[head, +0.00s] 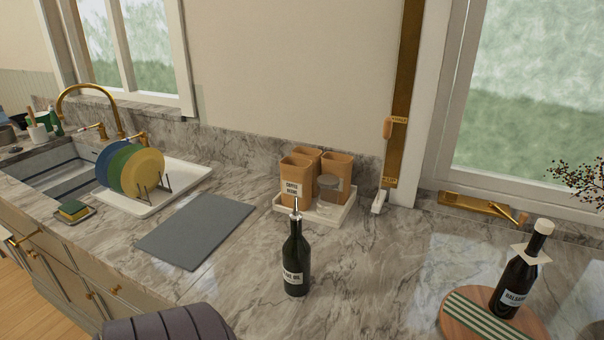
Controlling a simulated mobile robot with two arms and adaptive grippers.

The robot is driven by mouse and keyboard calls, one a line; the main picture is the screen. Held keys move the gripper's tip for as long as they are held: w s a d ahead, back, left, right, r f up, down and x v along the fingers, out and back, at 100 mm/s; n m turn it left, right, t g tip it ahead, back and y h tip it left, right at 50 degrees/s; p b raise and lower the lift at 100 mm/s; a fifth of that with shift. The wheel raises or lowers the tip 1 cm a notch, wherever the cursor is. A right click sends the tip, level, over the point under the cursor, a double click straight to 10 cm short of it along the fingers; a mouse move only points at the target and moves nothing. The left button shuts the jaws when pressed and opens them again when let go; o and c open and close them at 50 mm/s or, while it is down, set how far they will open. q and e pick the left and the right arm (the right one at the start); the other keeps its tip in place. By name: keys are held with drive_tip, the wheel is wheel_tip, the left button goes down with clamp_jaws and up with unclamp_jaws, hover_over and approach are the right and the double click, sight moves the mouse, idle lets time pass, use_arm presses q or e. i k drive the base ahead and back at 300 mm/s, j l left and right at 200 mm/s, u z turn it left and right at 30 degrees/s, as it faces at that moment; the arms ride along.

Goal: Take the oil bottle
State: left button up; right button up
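The oil bottle (296,262) is dark, with a white label and a metal pourer at its top. It stands upright on the marble counter near the middle of the head view. Part of a dark, ribbed arm segment of mine shows at the bottom edge, left of the bottle and apart from it in the picture. Neither gripper's fingers can be seen.
A grey mat (196,230) lies left of the bottle. Behind it, a white tray (341,213) holds orange canisters (297,174) and a jar. A balsamic bottle (519,281) stands on a round wooden board (455,326) at right. Counter beside the oil bottle is clear.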

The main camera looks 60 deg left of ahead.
sight(296, 250)
drive_tip(key=u, duration=1.75)
